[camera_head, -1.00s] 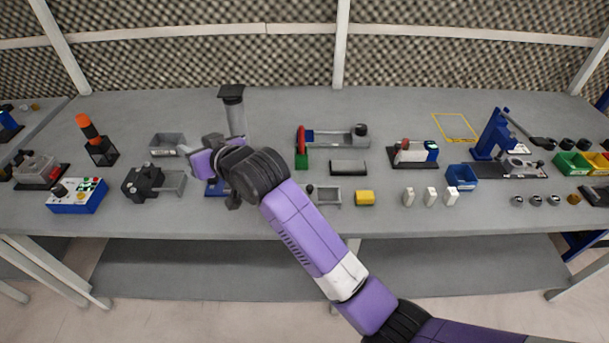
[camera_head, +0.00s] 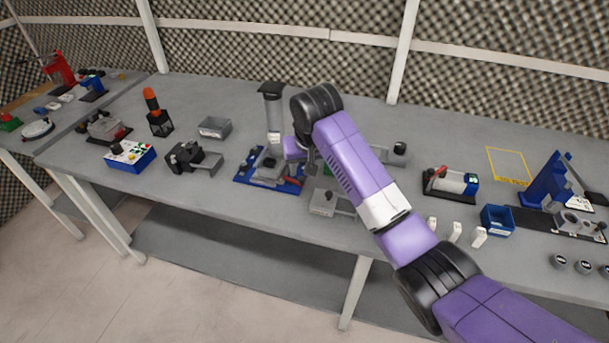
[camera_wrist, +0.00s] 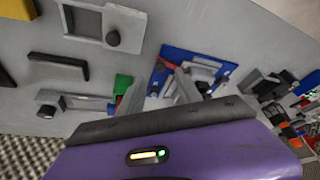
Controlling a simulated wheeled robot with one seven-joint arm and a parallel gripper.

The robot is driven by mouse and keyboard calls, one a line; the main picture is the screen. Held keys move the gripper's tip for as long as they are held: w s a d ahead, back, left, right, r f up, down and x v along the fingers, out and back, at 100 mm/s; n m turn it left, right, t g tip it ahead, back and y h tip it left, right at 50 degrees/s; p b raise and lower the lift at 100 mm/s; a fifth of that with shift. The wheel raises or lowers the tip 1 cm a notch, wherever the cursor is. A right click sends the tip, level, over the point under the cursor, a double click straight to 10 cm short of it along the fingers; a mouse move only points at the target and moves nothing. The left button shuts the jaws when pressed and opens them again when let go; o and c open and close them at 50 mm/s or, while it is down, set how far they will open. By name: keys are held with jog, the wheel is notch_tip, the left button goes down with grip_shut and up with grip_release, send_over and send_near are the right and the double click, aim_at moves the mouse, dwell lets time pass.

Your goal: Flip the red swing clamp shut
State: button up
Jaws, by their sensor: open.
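A blue-based fixture (camera_head: 243,180) stands on the bench with a grey block and a clear upright tube behind it. A small red part (camera_head: 291,181), which may be the red swing clamp, lies at its right front corner; I cannot tell its position clearly. The fixture's blue plate also shows in the wrist view (camera_wrist: 172,57), partly covered by my fingers. My gripper (camera_wrist: 160,90) is open and empty, above the bench beside the fixture. In the head view my gripper is mostly hidden behind my arm.
A green block (camera_wrist: 122,83) stands near the fixture in the wrist view. A grey bin (camera_head: 214,128), a black clamp device (camera_head: 188,157) and a blue button box (camera_head: 130,156) stand to the left. A blue bin (camera_head: 497,219) and white blocks stand right. The bench front is fairly clear.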

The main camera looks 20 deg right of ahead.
aim_at(302, 178)
jog(key=x, duration=0.5)
jog(key=shift+w+f, duration=0.15)
jog(key=shift+f, duration=0.2)
jog(key=shift+c, duration=0.4)
grip_shut()
